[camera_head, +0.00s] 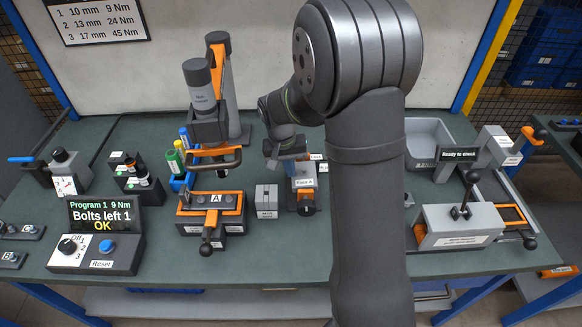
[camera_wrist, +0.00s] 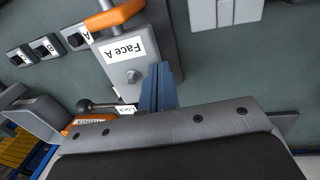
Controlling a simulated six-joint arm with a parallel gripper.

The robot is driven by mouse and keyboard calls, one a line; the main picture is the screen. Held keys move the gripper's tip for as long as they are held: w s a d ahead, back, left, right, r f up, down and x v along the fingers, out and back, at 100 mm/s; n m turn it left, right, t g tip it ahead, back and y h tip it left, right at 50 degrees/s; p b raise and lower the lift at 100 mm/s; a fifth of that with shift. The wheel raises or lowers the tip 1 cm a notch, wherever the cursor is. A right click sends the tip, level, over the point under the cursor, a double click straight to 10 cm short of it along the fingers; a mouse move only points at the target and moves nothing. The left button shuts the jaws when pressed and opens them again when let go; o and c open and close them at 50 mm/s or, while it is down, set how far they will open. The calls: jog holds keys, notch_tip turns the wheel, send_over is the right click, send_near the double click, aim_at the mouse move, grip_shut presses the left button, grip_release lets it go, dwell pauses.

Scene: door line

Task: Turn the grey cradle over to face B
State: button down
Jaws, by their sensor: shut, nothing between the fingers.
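The grey cradle (camera_head: 304,172) stands right of the bench's middle with a white "Face A" label showing and an orange part at its front. In the wrist view the cradle (camera_wrist: 130,72) is close, its label upside down, an orange handle (camera_wrist: 113,14) at its far end. My gripper (camera_head: 290,153) is just behind and left of the cradle in the head view. In the wrist view its blue fingers (camera_wrist: 160,76) are shut and empty beside the cradle; I cannot tell whether they touch it. A black-knobbed lever (camera_wrist: 90,105) lies by a "LOCK" label (camera_wrist: 125,109). My arm hides part of the bench.
Left of the cradle are a small grey block (camera_head: 266,201) and an orange-black fixture marked A (camera_head: 212,216). A tall tool (camera_head: 203,100) hangs above that fixture. A display (camera_head: 105,214) reads "Bolts left 1 OK". A grey bin (camera_head: 428,142) and a "Ready to check" sign (camera_head: 458,154) stand right.

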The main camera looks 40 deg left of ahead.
jog(key=shift+s+a+f+t+h, duration=0.2)
jog(key=shift+f+t+h, duration=0.15)
jog(key=shift+t+h, duration=0.2)
jog(key=shift+s+a+f+t+h, duration=0.2)
jog(key=shift+f+t+h, duration=0.15)
jog(key=shift+t+h, duration=0.2)
jog(key=shift+s+a+f, duration=0.1)
jog(key=shift+a+f, duration=0.05)
jog(key=shift+f, duration=1.75)
